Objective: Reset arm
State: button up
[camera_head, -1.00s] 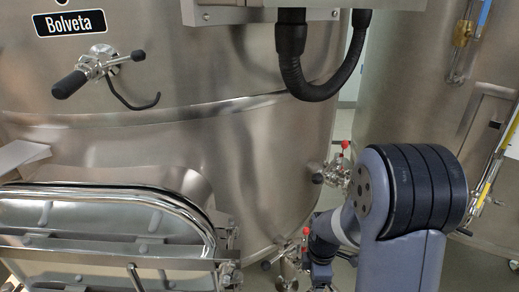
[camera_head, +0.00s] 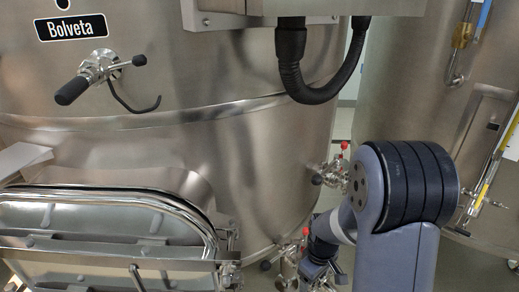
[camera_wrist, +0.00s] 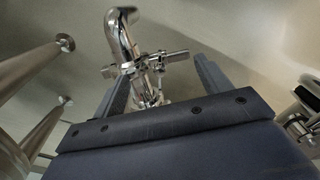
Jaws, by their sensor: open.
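My gripper (camera_wrist: 162,76) is open in the wrist view, with its two dark fingers apart and pointing at a steel pipe fitting (camera_wrist: 122,40). The clamp of this fitting shows between and beyond the fingers; nothing looks held. I cannot tell how far the fitting is from the fingertips. In the head view my arm is bent at lower right, and its far end reaches down to the foot of the big steel vat (camera_head: 200,150). There the gripper is small and partly hidden among valves with red knobs (camera_head: 306,232).
An open oval hatch (camera_head: 105,240) juts out at lower left. A black-handled valve (camera_head: 75,88) sits on the vat under the Bolveta label (camera_head: 71,27). A black hose (camera_head: 320,92) hangs at top. A second vat (camera_head: 420,90) stands right. Steel legs (camera_wrist: 40,130) rise left in the wrist view.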

jog(key=m, duration=0.4)
jog(key=shift+m+p, duration=0.3)
jog(key=shift+p, duration=0.1)
jog(key=m+p, duration=0.1)
jog(key=m, duration=0.3)
jog(key=shift+m, duration=0.4)
jog(key=shift+r, duration=0.1)
